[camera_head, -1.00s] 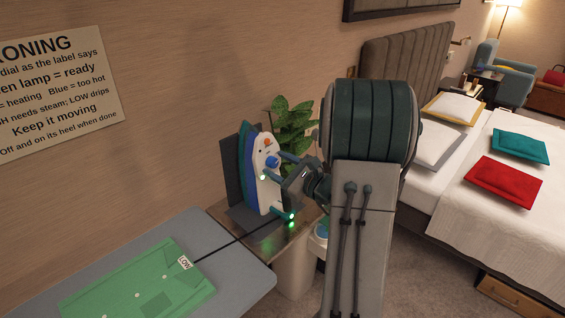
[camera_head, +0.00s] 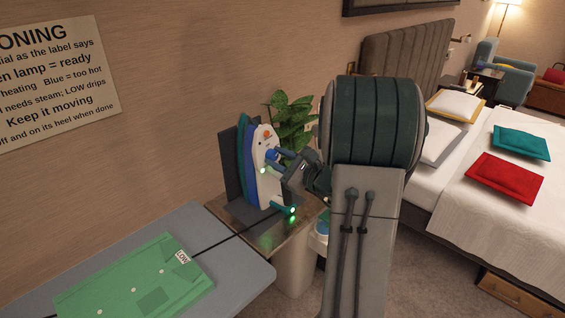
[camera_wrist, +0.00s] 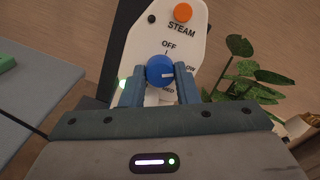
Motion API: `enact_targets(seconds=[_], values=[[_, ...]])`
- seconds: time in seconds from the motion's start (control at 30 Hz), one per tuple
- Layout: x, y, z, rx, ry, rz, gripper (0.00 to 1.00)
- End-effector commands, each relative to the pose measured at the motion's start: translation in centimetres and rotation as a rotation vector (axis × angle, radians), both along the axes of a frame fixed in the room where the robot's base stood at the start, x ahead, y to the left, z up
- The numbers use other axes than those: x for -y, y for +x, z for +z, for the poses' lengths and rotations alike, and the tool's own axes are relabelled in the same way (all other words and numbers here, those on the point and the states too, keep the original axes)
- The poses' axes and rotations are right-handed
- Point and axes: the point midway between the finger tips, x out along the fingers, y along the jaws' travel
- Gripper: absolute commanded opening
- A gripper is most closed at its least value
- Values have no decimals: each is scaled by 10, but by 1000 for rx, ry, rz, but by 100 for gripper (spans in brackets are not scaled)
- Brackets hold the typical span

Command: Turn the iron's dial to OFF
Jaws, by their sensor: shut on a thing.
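The iron (camera_head: 268,182) stands upright on its heel, with its white face towards my gripper. In the wrist view its white face (camera_wrist: 146,45) carries an orange STEAM button (camera_wrist: 183,12) and the blue dial (camera_wrist: 160,69). OFF is printed above the dial; partly hidden letters, seemingly LOW and MED, lie to its right and below. The dial's white mark points right, towards the seeming LOW, not OFF. My gripper (camera_wrist: 161,76) is shut on the dial, one blue finger on each side. In the head view my gripper (camera_head: 275,156) partly covers the dial.
A green lamp (camera_wrist: 123,84) glows left of the dial. A plant (camera_head: 290,120) stands close behind the iron. The ironing board (camera_head: 235,262) with a folded green garment (camera_head: 140,280) labelled LOW is at lower left. A wall sign (camera_head: 55,80) gives ironing rules.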

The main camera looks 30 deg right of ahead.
Motion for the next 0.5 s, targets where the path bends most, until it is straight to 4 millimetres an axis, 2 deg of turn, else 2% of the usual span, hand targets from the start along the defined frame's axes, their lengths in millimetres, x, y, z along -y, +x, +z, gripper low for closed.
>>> enact_targets(seconds=[0.1,0.5], values=[[0,0,-7,34,-77,5,5],[1,0,-7,148,-392,34,5]])
